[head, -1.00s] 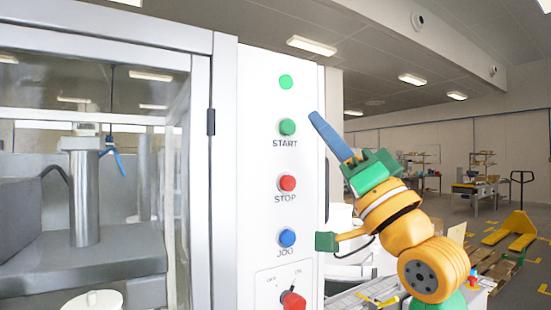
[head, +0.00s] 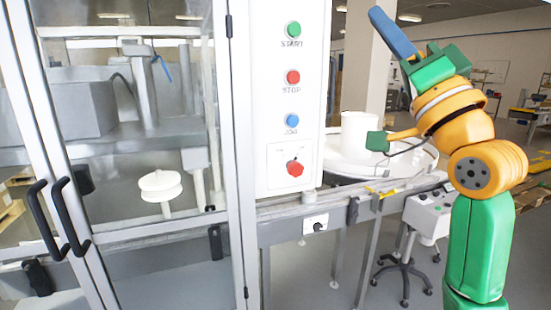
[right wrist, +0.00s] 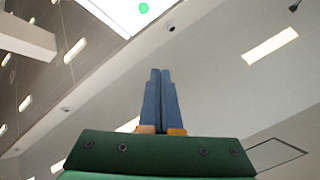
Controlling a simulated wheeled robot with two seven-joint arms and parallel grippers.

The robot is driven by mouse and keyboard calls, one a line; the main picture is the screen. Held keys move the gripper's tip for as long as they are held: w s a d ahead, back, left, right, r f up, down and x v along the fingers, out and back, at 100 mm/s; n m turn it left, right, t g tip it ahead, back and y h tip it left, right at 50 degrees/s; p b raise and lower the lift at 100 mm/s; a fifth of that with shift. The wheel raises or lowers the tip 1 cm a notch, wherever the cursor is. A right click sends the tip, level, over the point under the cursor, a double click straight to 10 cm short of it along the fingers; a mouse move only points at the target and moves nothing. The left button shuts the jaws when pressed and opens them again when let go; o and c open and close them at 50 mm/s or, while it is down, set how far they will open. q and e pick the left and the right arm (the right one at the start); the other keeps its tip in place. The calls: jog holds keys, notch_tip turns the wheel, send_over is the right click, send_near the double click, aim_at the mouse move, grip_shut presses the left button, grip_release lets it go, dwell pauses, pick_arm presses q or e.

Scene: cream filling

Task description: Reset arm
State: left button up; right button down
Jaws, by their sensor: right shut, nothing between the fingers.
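My right gripper (head: 393,32) is raised at the upper right of the head view, to the right of the control panel. Its blue fingers point up and to the left. In the right wrist view the two blue fingers (right wrist: 160,98) lie together, with nothing between them. The green, orange and yellow links of my right arm stand upright below the gripper. The gripper is apart from the panel and touches nothing. My left gripper is not in view.
The white control panel (head: 266,105) has a green START button (head: 293,29), red STOP button (head: 293,77), blue JOG button (head: 292,120) and red knob (head: 295,168). A glass-doored machine with black handles (head: 56,215) stands at left.

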jog(key=w+f+m+g+h, duration=0.1)
jog(key=w+f+h, duration=0.1)
jog(key=w+f, duration=0.45)
jog(key=w+d+f+m+g+h, duration=0.1)
jog(key=w+f+g+h, duration=0.15)
jog(key=f, duration=0.75)
jog(key=w+f+g+h, duration=0.1)
jog(key=w+f+h, duration=0.1)
jog(key=w+f, duration=0.5)
jog(key=s+d+f+g+h, duration=0.1)
jog(key=f+g, duration=0.1)
jog(key=f, duration=1)
jog(key=s+f+n+g+h, duration=0.1)
jog(key=s+f+g, duration=0.1)
jog(key=f, duration=1)
jog(key=s+d+f+g+h, duration=0.1)
jog(key=f+g, duration=0.2)
jog(key=f, duration=0.9)
jog(key=s+f+n+g, duration=0.3)
jog(key=s+f+g, duration=0.4)
jog(key=s+f, duration=1.8)
jog(key=s+f+n+g, duration=0.1)
jog(key=s+f, duration=0.3)
jog(key=s, duration=0.8)
jog(key=s+d+f+n+g+h, duration=0.1)
jog(key=s+f+g, duration=0.3)
jog(key=s, duration=0.9)
jog(key=shift+s+f+n, duration=0.15)
jog(key=shift+f+n, duration=0.45)
jog(key=shift+n, duration=0.1)
